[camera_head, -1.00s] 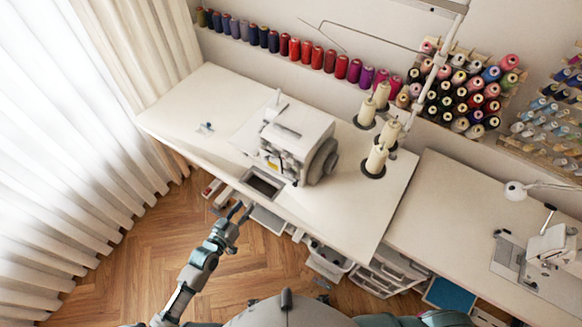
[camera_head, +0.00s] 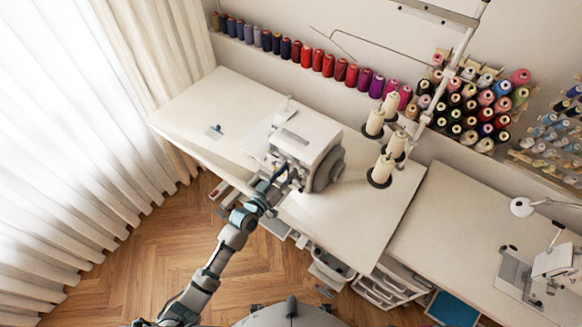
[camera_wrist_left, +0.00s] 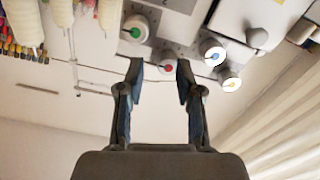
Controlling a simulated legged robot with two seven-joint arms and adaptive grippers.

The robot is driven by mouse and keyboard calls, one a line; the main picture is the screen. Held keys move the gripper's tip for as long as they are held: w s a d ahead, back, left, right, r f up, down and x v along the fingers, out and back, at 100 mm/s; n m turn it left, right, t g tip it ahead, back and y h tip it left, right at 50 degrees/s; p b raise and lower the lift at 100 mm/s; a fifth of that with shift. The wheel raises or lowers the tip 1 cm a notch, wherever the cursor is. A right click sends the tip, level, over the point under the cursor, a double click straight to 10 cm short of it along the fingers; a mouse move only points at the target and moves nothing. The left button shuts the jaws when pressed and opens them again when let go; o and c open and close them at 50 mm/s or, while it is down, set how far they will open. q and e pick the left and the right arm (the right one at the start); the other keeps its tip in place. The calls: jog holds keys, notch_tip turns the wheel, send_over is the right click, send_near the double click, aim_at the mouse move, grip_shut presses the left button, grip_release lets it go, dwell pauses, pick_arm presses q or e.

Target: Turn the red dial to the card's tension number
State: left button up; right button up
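The white serger (camera_head: 305,140) stands on the white table. In the left wrist view its front carries the red dial (camera_wrist_left: 167,67), with a green dial (camera_wrist_left: 135,28), a blue dial (camera_wrist_left: 213,53) and a yellow dial (camera_wrist_left: 231,80) around it. My left gripper (camera_head: 281,174) is at the machine's front; the left wrist view shows it (camera_wrist_left: 160,67) open, with the red dial appearing between its fingertips. Contact cannot be told. I cannot make out a card with a number. My right gripper is not in view.
Cream thread cones (camera_head: 381,170) stand right of the machine. A small object (camera_head: 215,130) lies on the table's left part (camera_head: 190,110), which is otherwise mostly clear. A second table (camera_head: 450,225) with a sewing machine (camera_head: 553,262) is at right.

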pick_arm(q)
jog(key=shift+w+d, duration=0.15)
jog(key=shift+w, duration=0.65)
jog(key=shift+w+a, duration=0.15)
jog(key=shift+a, duration=0.1)
jog(key=shift+w+a, duration=0.15)
jog(key=shift+a, duration=0.1)
jog(key=shift+d, duration=0.45)
jog(key=c, duration=0.6)
jog(key=shift+d, duration=0.15)
grip_shut()
jog(key=shift+a+n, duration=0.2)
jog(key=shift+n, duration=0.3)
jog(key=shift+d+n+p, duration=0.1)
jog(key=shift+n+p, duration=0.2)
jog(key=shift+n, duration=2.1)
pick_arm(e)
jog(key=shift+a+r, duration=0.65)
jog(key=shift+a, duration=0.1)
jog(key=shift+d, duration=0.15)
